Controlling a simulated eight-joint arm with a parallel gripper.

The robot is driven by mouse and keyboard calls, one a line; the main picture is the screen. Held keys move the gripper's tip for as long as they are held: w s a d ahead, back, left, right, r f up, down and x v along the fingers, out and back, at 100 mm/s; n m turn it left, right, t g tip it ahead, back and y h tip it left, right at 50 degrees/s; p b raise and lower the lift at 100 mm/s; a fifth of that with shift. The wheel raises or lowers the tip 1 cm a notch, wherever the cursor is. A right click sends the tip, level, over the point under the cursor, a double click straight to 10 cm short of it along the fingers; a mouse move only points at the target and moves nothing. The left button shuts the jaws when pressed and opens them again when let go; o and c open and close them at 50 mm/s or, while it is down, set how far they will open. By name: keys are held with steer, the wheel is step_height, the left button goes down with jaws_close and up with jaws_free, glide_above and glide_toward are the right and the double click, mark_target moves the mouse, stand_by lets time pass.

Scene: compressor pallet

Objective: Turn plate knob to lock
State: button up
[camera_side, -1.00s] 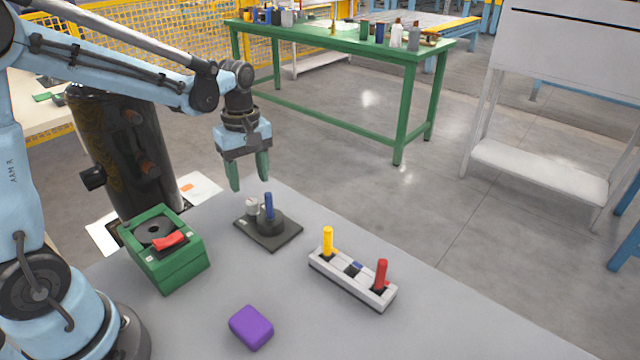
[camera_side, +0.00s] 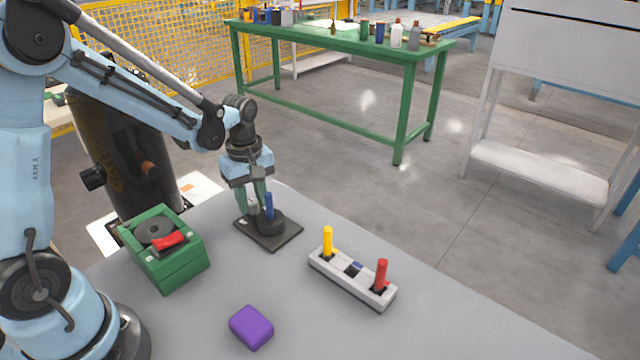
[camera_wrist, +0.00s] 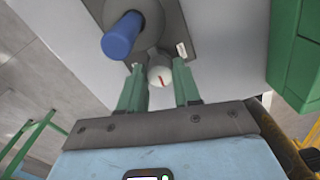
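A dark square plate (camera_side: 270,237) lies on the grey table. It carries a small pale knob (camera_side: 252,209) and a dark round block (camera_side: 271,222) with an upright blue peg (camera_side: 268,204). My gripper (camera_side: 254,203) is down over the plate, fingers pointing down, with the knob between the green fingertips. The fingers partly hide the knob in the side view.
A green box (camera_side: 167,258) with a red piece (camera_side: 168,241) stands left of the plate. A white block (camera_side: 340,283) with a yellow peg (camera_side: 327,240) and a red peg (camera_side: 380,274) is to the right. A purple block (camera_side: 251,327) lies in front. Table between them is clear.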

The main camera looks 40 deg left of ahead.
jaws_close()
steer(key=m, duration=0.3)
steer(key=shift+m, duration=2.2)
steer(key=o, duration=0.5)
jaws_free()
steer(key=shift+d, duration=0.1)
